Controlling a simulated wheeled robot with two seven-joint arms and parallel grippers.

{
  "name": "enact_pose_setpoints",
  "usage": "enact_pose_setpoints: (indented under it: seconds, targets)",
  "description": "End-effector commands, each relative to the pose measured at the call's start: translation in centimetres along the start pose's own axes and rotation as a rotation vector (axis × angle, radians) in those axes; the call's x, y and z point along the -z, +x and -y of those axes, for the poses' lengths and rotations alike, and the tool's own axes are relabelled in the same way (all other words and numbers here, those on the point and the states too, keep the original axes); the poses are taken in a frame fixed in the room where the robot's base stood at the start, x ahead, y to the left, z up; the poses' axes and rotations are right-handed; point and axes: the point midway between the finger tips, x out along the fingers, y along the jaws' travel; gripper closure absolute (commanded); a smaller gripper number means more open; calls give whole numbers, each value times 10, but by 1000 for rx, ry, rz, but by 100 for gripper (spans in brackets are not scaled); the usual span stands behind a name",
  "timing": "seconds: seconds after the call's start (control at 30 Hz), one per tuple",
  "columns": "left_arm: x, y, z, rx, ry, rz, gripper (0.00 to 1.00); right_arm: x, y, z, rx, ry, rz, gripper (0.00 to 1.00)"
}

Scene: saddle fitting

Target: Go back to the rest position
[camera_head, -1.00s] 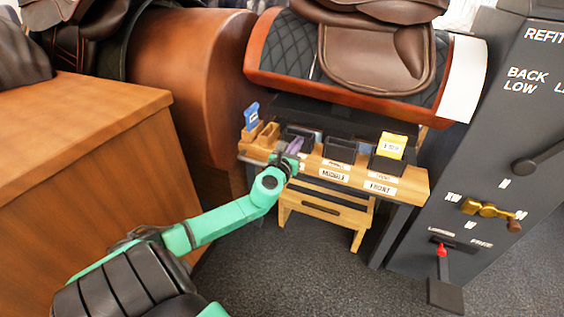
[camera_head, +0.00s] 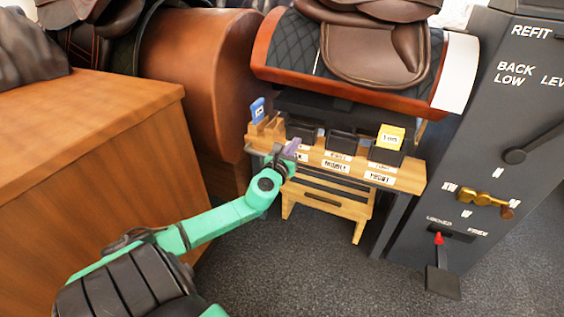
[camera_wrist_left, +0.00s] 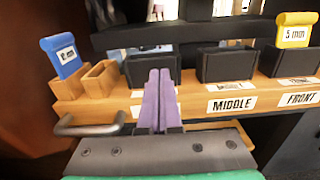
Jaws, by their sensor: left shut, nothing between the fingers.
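My left gripper (camera_head: 292,148) is on the green arm that comes in from the left in the head view. Its purple fingers are shut together with nothing between them. In the left wrist view the fingers (camera_wrist_left: 157,98) point at the front of the wooden shelf, near the left black bin (camera_wrist_left: 152,70). I cannot tell whether they touch it. My right gripper does not show in either view.
The wooden shelf (camera_head: 408,178) has black bins marked MIDDLE and FRONT. A yellow 5 mm shim (camera_head: 390,137) stands in the right bin, a blue one (camera_head: 258,109) in a left slot. A saddle rests above. A dark lever panel (camera_head: 480,130) stands right, a wooden cabinet (camera_head: 90,170) left.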

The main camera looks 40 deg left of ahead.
Motion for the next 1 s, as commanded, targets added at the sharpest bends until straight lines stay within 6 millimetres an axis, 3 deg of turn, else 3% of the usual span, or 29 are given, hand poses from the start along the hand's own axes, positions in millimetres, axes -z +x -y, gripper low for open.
enact_pose_setpoints:
  seconds: [0.23,0.4,0.77,0.87,0.97,1.0]
  targets:
    - [0,-43,0,1,-1,-7,100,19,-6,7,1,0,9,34]
    - [1,-74,1,0,0,-5,100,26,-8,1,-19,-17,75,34]
    - [1,-84,1,0,-4,-3,100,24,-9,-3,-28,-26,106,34]
    - [20,-90,4,-6,-131,-65,100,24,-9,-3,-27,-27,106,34]
    - [73,-114,19,-45,-528,-248,100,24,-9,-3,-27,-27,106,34]
    - [101,-130,31,-81,-751,-347,100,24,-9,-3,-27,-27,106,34]
